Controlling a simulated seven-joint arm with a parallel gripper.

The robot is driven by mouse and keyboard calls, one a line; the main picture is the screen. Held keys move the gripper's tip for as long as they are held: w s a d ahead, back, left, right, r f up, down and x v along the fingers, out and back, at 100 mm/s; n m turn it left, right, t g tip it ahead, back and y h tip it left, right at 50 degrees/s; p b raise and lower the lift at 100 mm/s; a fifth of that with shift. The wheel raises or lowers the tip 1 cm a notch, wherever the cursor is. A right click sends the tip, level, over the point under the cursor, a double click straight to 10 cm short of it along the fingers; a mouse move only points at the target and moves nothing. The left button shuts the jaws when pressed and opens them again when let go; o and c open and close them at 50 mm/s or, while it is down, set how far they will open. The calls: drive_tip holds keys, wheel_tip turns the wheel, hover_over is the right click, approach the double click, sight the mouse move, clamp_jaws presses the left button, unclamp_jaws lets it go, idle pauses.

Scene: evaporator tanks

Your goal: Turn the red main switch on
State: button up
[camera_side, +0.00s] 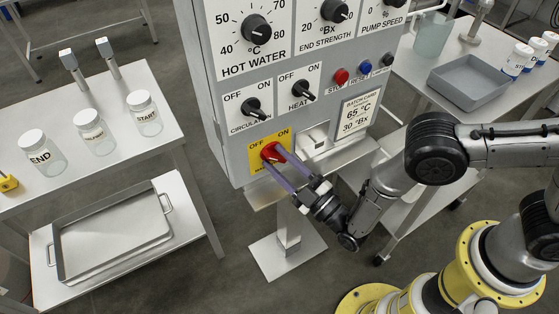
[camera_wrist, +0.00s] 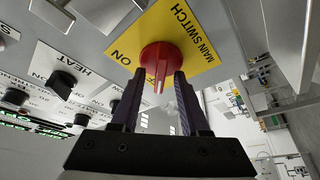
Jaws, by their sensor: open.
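The red main switch (camera_side: 269,151) sits on a yellow plate (camera_side: 257,139) marked OFF and ON, low on the grey control panel (camera_side: 222,118). In the wrist view the red knob (camera_wrist: 160,57) is just beyond the fingertips, its raised ridge between them. My gripper (camera_side: 271,158) is open, with one purple finger on each side of the knob. The fingers also show in the wrist view (camera_wrist: 159,78). I cannot tell whether they touch the knob. The switch's pointing direction is unclear, partly hidden by the fingers.
The circulation knob (camera_side: 251,107) and heat knob (camera_side: 302,91) sit above the switch. A batch card (camera_side: 361,113) and a stop button (camera_side: 341,76) are to the right. A left table (camera_side: 110,165) holds labelled jars. Open space lies below the panel.

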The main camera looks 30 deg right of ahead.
drive_tip(key=shift+c, duration=0.2)
clamp_jaws()
drive_tip(key=shift+m, duration=0.3)
drive_tip(key=m+h, duration=0.1)
drive_tip(key=m, duration=0.1)
drive_tip(key=m+t+h, duration=0.1)
drive_tip(key=m, duration=0.2)
drive_tip(key=shift+s+f+m+t, duration=0.1)
drive_tip(key=shift+m+t, duration=0.2)
drive_tip(key=m+h, duration=0.2)
drive_tip(key=m, duration=0.1)
drive_tip(key=m+h, duration=0.1)
drive_tip(key=m, duration=0.2)
drive_tip(key=shift+m+h, duration=0.4)
drive_tip(key=m+h, duration=0.1)
drive_tip(key=m, duration=0.2)
drive_tip(key=m+h, duration=0.2)
drive_tip(key=m, duration=0.1)
drive_tip(key=shift+m, duration=0.3)
drive_tip(key=shift+m+g+h, duration=0.4)
drive_tip(key=shift+m+h, duration=0.3)
drive_tip(key=shift+m, duration=0.75)
drive_tip(key=shift+m+g+h, duration=0.4)
drive_tip(key=shift+m+h, duration=0.3)
drive_tip(key=shift+m, duration=0.75)
